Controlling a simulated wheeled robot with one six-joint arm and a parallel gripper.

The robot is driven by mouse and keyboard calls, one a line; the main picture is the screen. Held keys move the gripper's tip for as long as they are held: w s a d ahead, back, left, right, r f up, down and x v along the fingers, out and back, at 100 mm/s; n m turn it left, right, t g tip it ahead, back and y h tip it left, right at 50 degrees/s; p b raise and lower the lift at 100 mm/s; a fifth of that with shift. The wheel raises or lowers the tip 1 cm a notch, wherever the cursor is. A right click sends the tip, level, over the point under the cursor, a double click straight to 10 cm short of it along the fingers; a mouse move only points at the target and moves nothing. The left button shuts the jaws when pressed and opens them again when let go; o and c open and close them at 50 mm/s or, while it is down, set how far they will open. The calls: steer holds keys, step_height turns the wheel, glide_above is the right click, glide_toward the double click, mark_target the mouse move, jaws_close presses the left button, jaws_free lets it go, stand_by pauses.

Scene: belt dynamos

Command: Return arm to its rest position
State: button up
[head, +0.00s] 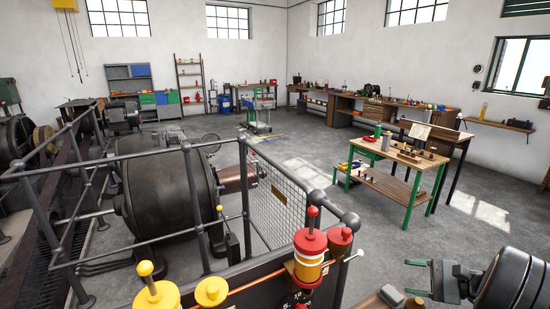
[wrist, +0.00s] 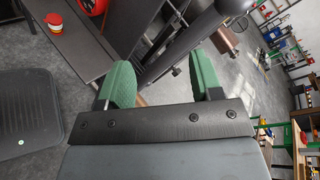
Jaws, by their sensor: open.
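My gripper (head: 412,278) shows at the lower right of the head view, with two green fingers spread apart and nothing between them. The dark rounded end of my arm is behind it, at the right edge. In the wrist view, the green fingers of my gripper (wrist: 162,78) stand wide apart on a dark mount, with grey railing and floor beyond them. The rest of my arm is cut off by the frame.
A grey railing with a mesh panel (head: 275,205) encloses a large dark dynamo (head: 165,195) at the left.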

steer(key=s+a+f+n+g+h, duration=0.5)
steer(key=s+a+n+g+h, duration=0.15)
steer(key=a+h, duration=0.25)
steer(key=s+a+r+n+t+h, duration=0.1)
steer(key=a+r+n+h, duration=0.1)
steer(key=a, duration=0.4)
steer(key=s+a+r+n+t+h, duration=0.1)
steer(key=a+r+n+t+h, duration=0.1)
steer(key=a+r+n, duration=0.3)
steer(key=shift+s+a+r+n+h, duration=0.3)
steer(key=shift+a+n, duration=0.45)
steer(key=shift+n, duration=0.2)
